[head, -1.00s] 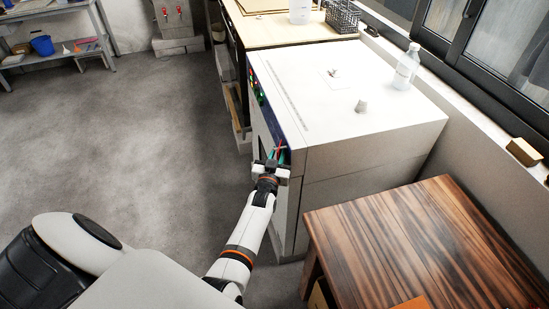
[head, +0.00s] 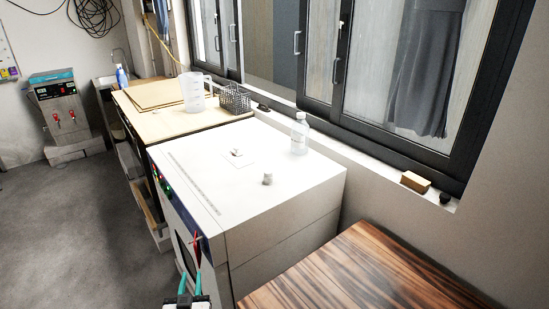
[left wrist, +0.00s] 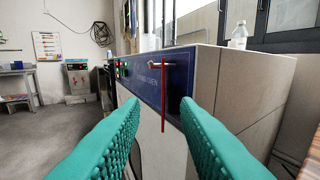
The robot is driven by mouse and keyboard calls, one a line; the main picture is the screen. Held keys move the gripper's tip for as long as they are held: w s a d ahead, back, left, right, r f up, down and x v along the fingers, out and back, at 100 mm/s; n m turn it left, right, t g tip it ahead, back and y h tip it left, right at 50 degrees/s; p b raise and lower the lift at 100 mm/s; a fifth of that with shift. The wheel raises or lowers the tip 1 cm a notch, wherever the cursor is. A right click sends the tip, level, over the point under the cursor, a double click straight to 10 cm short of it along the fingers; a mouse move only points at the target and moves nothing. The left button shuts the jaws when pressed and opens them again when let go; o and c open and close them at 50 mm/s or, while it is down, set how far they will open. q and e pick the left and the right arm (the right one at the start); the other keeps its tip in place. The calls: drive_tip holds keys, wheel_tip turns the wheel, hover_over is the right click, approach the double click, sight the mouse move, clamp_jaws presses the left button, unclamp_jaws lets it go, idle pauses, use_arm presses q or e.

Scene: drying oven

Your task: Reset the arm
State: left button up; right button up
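The drying oven (head: 285,232) is a white box in the middle of the head view. In the left wrist view its dark blue control panel (left wrist: 181,84) shows green lights at the left. A long thin red handle (left wrist: 164,112) hangs at the panel; it also shows in the head view (head: 197,247). My left gripper (head: 190,281) is in front of the oven at the bottom edge of the head view. Its teal fingers stand apart in the left wrist view (left wrist: 159,106), with the handle seen in the gap beyond them and nothing held. My right gripper is out of view.
A clear bottle (head: 300,134) and a small grey piece (head: 267,179) stand on the oven top. A wooden table (head: 365,275) is at the lower right. A bench (head: 165,121) with a jug (head: 193,92) and wire basket (head: 234,98) is behind. Open floor lies left.

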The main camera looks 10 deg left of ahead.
use_arm(q)
drive_tip(key=s+d+f+m+g+h, duration=0.1)
drive_tip(key=s+d+f+g+h, duration=0.2)
drive_tip(key=f, duration=0.6)
drive_tip(key=s+d+f+m+g+h, duration=0.1)
drive_tip(key=s+d+f+g, duration=0.1)
drive_tip(key=s+d+f, duration=0.45)
drive_tip(key=s+d+f+m+g+h, duration=0.1)
drive_tip(key=s+f+m+g+h, duration=0.15)
drive_tip(key=f, duration=0.75)
drive_tip(key=s+f+m+g, duration=0.1)
drive_tip(key=s+f+g, duration=0.3)
drive_tip(key=s, duration=1.1)
drive_tip(key=s+a+f+m+g, duration=0.1)
drive_tip(key=s+f+g, duration=0.3)
drive_tip(key=s+f, duration=0.7)
drive_tip(key=s, duration=0.4)
drive_tip(key=shift+s+a, duration=0.2)
drive_tip(key=shift+s, duration=0.15)
